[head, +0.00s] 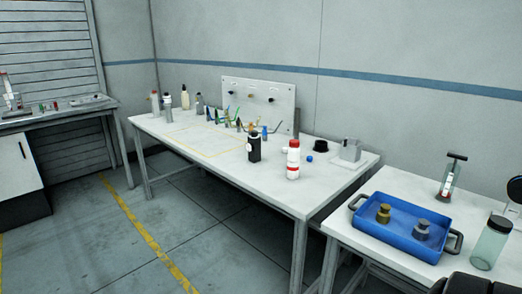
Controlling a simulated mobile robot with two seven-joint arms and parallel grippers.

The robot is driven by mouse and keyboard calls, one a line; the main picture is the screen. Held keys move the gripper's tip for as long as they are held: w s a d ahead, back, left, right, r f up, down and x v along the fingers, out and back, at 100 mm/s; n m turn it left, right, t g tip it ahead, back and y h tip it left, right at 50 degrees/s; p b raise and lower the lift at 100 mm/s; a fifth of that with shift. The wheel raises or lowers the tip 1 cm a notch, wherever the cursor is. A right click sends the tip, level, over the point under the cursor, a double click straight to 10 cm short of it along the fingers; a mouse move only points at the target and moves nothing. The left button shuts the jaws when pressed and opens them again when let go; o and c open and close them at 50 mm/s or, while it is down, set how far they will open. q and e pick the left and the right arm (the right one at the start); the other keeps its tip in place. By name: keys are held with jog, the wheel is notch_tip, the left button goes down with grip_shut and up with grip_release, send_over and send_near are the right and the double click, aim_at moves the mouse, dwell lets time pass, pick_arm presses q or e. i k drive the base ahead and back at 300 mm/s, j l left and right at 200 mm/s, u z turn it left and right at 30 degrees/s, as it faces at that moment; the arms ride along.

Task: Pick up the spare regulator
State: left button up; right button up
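A blue tray (372,231) with dark handles stands on the right-hand table. In it sit two small stepped metal parts, a brass-coloured one (383,214) on the left and a grey one (422,230) on the right. They look like regulators, but I cannot tell which, if either, is the spare one. Both stand upright and apart. Neither of my grippers is in view.
A greenish jar (490,243) stands right of the tray, and a clear pump-like device (449,179) behind it. A dark rounded object (470,284) fills the bottom right corner. The long white table (237,171) holds several bottles and tools. The floor in front is clear.

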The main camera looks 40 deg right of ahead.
aim_at(253, 149)
jog(key=i+l+z, duration=0.15)
jog(key=z, duration=1.25)
